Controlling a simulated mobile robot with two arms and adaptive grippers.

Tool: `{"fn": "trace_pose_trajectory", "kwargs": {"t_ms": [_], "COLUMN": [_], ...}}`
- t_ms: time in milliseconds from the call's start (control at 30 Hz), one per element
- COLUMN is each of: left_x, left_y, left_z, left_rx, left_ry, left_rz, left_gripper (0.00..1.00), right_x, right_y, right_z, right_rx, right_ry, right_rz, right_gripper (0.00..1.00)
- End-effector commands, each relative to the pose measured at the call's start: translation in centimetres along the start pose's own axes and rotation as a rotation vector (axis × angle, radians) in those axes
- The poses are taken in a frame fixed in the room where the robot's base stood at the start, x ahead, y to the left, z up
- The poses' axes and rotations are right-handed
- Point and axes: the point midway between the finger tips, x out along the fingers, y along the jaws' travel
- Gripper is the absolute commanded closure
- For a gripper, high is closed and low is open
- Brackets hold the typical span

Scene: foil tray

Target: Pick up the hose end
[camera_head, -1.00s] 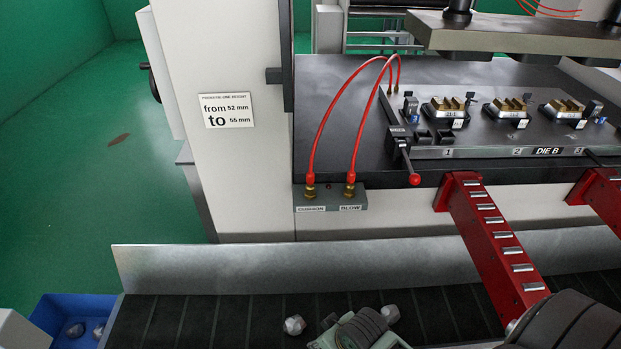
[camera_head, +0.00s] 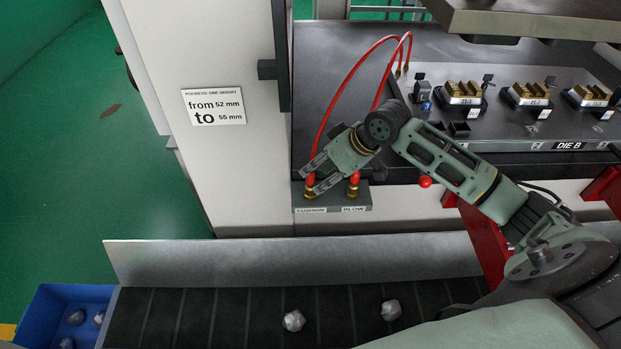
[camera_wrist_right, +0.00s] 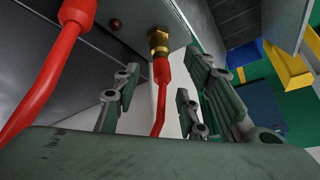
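Two red hoses run from the dark press bed to brass fittings on a grey block (camera_head: 368,199) labelled CUSHION and BLOW. The CUSHION hose end (camera_head: 310,180) is on the left fitting; the BLOW hose end (camera_head: 354,179) is on the right one. My right gripper (camera_head: 307,181) is open, its fingers at the CUSHION hose end. In the right wrist view one red hose end (camera_wrist_right: 161,72) sits on its brass fitting between the open fingers (camera_wrist_right: 165,95); contact is not visible. The other hose (camera_wrist_right: 60,70) passes left of the fingers. My left gripper is out of view.
A red-knobbed lever (camera_head: 425,182) is close below my right forearm. The die plate (camera_head: 560,146) with several brass-topped pieces lies at the right. A metal guard (camera_head: 220,262) and dark conveyor (camera_head: 240,318) run in front. A blue bin (camera_head: 45,312) stands at lower left.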

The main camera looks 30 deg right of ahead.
Motion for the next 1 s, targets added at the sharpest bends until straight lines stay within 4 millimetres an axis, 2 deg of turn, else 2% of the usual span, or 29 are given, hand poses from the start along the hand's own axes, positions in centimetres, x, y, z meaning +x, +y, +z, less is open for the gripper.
{"fn": "trace_pose_trajectory", "kwargs": {"t_ms": [100,233,400,667,1000], "left_x": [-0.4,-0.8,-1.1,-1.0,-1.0], "left_y": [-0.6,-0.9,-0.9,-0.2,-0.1], "left_z": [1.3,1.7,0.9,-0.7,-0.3], "left_rx": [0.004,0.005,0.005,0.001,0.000], "left_ry": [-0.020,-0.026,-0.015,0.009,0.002], "left_rz": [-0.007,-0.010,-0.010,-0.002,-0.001], "left_gripper": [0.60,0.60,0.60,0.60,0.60], "right_x": [1.4,3.4,5.4,5.9,5.9], "right_y": [-0.1,-0.1,0.0,0.0,0.0], "right_z": [-0.1,0.0,0.0,0.0,0.1], "right_rx": [0.002,0.001,0.000,-0.001,-0.001], "right_ry": [0.000,-0.001,0.001,0.001,0.000], "right_rz": [-0.002,-0.002,0.000,0.002,0.002], "right_gripper": [0.61,0.61,0.61,0.61,0.89]}}
